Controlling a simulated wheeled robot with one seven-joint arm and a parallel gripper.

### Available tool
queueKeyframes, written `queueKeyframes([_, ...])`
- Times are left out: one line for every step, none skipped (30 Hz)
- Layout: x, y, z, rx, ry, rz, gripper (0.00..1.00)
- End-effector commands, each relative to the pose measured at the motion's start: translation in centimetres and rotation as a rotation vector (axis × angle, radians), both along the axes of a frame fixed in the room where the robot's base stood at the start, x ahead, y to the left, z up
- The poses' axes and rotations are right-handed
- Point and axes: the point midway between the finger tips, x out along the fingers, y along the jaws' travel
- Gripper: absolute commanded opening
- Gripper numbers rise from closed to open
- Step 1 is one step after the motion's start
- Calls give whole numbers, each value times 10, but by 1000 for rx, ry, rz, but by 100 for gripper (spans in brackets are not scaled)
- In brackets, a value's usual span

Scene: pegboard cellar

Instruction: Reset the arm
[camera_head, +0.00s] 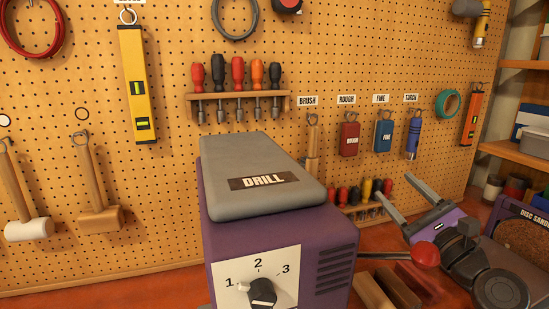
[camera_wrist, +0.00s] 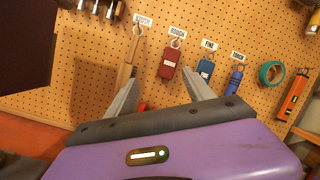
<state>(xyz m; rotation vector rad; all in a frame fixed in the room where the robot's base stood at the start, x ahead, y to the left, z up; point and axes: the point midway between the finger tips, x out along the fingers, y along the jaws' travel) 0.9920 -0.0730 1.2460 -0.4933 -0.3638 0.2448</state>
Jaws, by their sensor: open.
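My gripper (camera_head: 401,190) is at the right of the head view, in front of the pegboard and to the right of the purple drill machine. Its two grey fingers are spread apart and point up toward the board, with nothing between them. In the wrist view, my gripper (camera_wrist: 163,75) shows its open fingers below the hanging brush (camera_wrist: 123,82) and the red block labelled ROUGH (camera_wrist: 169,66). The fingers look apart from the hanging tools.
The purple drill machine (camera_head: 262,232), with a numbered dial, stands close in the middle. A disc sander (camera_head: 522,228) is at the far right. Shelves (camera_head: 514,153) stand behind it. A lever with a red knob (camera_head: 425,254) sits below my gripper. Screwdrivers (camera_head: 366,192) stand in a low rack.

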Motion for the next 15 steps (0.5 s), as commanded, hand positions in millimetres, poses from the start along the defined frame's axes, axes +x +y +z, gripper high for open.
queueKeyframes([-3,-5,-5,-63,-18,-49,61])
queueKeyframes([-5,-8,-8,-111,-31,-84,61])
queueKeyframes([-9,-12,-14,-178,-46,-135,61])
queueKeyframes([-12,-15,-20,-235,-56,-175,61])
queueKeyframes([-17,-18,-26,-296,-65,-217,61])
queueKeyframes([-24,-21,-38,-389,-75,-277,61])
queueKeyframes([-31,-24,-48,-464,-80,-323,61])
queueKeyframes([-39,-26,-58,-541,-84,-368,61])
queueKeyframes([-50,-27,-71,-642,-86,-422,61])
queueKeyframes([-59,-28,-81,-719,-87,-460,61])
queueKeyframes([-69,-29,-90,-793,-86,-495,61])
queueKeyframes([-82,-29,-102,-894,-86,-537,61])
queueKeyframes([-92,-29,-111,-968,-83,-565,61])
queueKeyframes([-102,-28,-120,-1041,-81,-591,61])
queueKeyframes([-117,-27,-131,-1135,-78,-621,61])
